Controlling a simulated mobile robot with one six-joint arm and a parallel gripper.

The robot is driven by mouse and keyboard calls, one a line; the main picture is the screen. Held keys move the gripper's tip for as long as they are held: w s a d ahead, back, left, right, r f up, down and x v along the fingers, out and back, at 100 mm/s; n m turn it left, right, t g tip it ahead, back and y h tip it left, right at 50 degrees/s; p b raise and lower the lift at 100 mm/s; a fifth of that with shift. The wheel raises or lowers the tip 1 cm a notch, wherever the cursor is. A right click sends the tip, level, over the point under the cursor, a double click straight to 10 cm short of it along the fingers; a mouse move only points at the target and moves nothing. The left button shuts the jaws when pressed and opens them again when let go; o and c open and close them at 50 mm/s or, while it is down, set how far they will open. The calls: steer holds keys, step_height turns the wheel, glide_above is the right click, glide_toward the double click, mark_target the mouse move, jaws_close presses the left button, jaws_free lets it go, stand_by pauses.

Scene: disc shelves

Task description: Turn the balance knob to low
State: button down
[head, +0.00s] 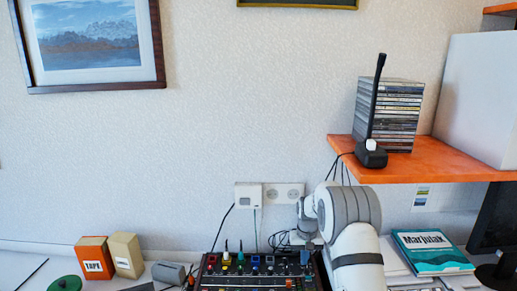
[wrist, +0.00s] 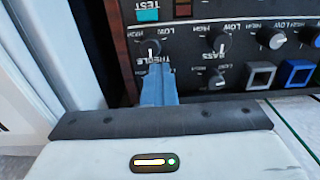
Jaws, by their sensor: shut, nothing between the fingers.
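A dark control panel (wrist: 190,60) fills the upper wrist view, its lettering upside down. It has a knob by the TREBLE label (wrist: 152,48), one by the BASS label (wrist: 221,42), a lower knob (wrist: 217,80) and another to the right (wrist: 271,37). I cannot read a BALANCE label, so I cannot tell which knob is the balance knob. My gripper (wrist: 158,80) is shut and empty, its blue-grey fingers just below the TREBLE knob, covering part of the panel there. I cannot tell whether it touches anything. In the head view the mixer (head: 255,268) stands at the bottom, partly cut off.
A blue button (wrist: 299,74) and a grey button (wrist: 261,76) sit right of the fingers. An orange shelf (head: 430,162) with a stack of discs (head: 398,115) and a black antenna device (head: 371,155) overhangs at right. A book (head: 430,252) lies right of my arm; boxes (head: 95,257) stand left.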

steer(key=shift+d, duration=0.6)
steer(key=shift+d+b, duration=0.1)
steer(key=shift+b, duration=0.2)
steer(key=shift+s+d, duration=0.1)
steer(key=shift+s, duration=0.2)
step_height(320, 180, up, 6)
steer(key=p, duration=0.3)
